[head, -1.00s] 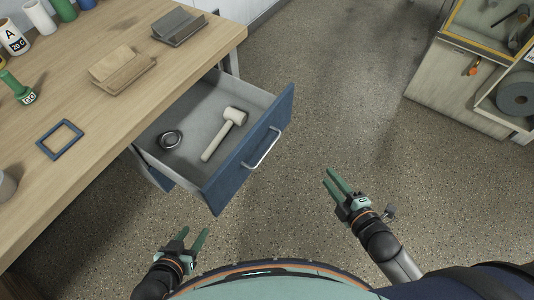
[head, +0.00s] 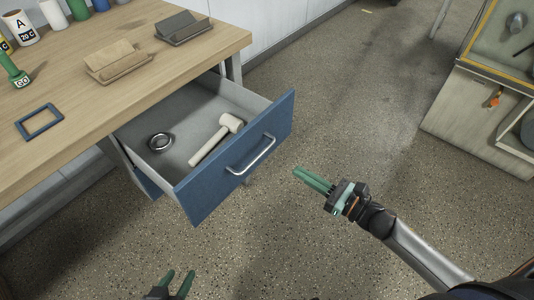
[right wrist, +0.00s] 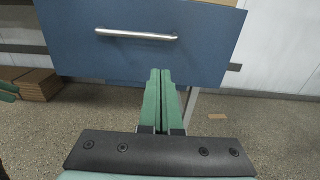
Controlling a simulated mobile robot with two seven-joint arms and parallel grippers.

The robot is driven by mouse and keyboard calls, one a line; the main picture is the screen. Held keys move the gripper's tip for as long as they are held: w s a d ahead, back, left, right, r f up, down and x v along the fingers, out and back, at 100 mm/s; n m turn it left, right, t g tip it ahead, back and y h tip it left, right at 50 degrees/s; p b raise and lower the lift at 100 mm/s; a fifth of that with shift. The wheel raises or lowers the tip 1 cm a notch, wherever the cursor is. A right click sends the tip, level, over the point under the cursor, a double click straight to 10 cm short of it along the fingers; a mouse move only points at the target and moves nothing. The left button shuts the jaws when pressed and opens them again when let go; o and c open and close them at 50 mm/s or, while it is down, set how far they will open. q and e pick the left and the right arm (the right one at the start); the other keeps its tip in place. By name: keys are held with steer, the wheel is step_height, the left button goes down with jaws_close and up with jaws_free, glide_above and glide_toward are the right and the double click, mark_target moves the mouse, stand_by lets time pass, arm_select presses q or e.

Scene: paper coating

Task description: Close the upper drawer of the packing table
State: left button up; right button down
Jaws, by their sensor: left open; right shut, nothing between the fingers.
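The upper drawer (head: 232,168) of the packing table (head: 185,70) stands pulled out, with a blue front and a silver bar handle (head: 251,154). Inside lie a pale mallet (head: 217,139) and a dark metal ring (head: 160,142). My right gripper (head: 297,173) is shut and empty, to the right of the drawer front and apart from it. In the right wrist view its green fingers (right wrist: 160,72) point at the drawer front (right wrist: 85,55), below the handle (right wrist: 136,34). My left gripper (head: 179,274) is open and empty at the bottom edge, below the drawer.
On the tabletop are a blue frame (head: 39,122), a wooden holder (head: 117,65), a grey holder (head: 183,28), a green GO-marked tool (head: 12,70) and several bottles. A cabinet (head: 478,120) stands at the right. The floor between is clear.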

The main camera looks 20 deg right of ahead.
mark_target(259, 147)
steer(key=x, duration=1.1)
steer(key=shift+w+b, duration=0.1)
steer(key=shift+b, duration=0.2)
steer(key=shift+w+a, duration=0.1)
steer(key=shift+w, duration=0.05)
